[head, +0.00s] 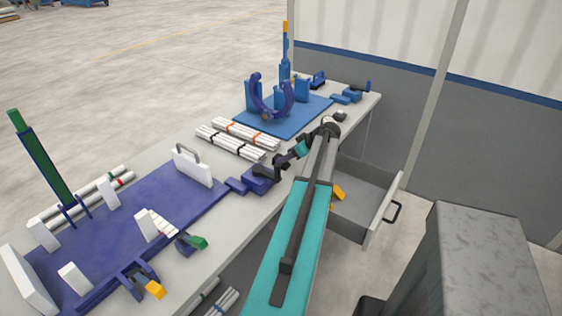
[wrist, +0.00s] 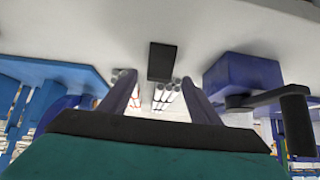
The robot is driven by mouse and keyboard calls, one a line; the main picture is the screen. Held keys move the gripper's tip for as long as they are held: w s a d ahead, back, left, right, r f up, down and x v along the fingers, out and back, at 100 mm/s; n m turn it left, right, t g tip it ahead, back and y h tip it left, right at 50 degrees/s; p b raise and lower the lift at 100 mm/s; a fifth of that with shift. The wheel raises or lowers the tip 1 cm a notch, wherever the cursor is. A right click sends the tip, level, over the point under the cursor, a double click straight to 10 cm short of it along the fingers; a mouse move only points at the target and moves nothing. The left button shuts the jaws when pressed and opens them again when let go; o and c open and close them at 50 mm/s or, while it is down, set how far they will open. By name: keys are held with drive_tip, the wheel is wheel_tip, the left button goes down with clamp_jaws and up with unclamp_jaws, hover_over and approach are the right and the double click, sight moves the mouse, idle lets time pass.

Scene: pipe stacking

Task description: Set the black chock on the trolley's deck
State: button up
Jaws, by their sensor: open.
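The black chock (wrist: 161,62) lies on the pale bench top in the wrist view. It shows as a dark block between and beyond my two fingertips, apart from them. My gripper (wrist: 157,80) is open and empty. In the head view my gripper (head: 282,161) is low over the bench's near side, just right of a blue block; I cannot make out the chock clearly there. A grey, flat-topped body (head: 487,240) stands at the lower right of the head view. Its top is bare; I cannot tell whether it is the trolley.
White pipes in bundles (head: 237,138) lie behind my gripper. A blue block (head: 258,180) with a black handle is close on its left. Blue cradles (head: 268,98) stand on a blue plate at the far end. An open drawer (head: 365,200) juts from the bench.

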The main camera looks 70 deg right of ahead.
drive_tip(key=shift+p+x, duration=0.7)
drive_tip(key=shift+x, duration=0.2)
drive_tip(key=shift+p+x, duration=0.6)
drive_tip(key=shift+x, duration=1.05)
drive_tip(key=c, duration=1.3)
drive_tip(key=shift+r, duration=0.15)
drive_tip(key=shift+r+b, duration=1.6)
drive_tip(key=shift+r, duration=3.3)
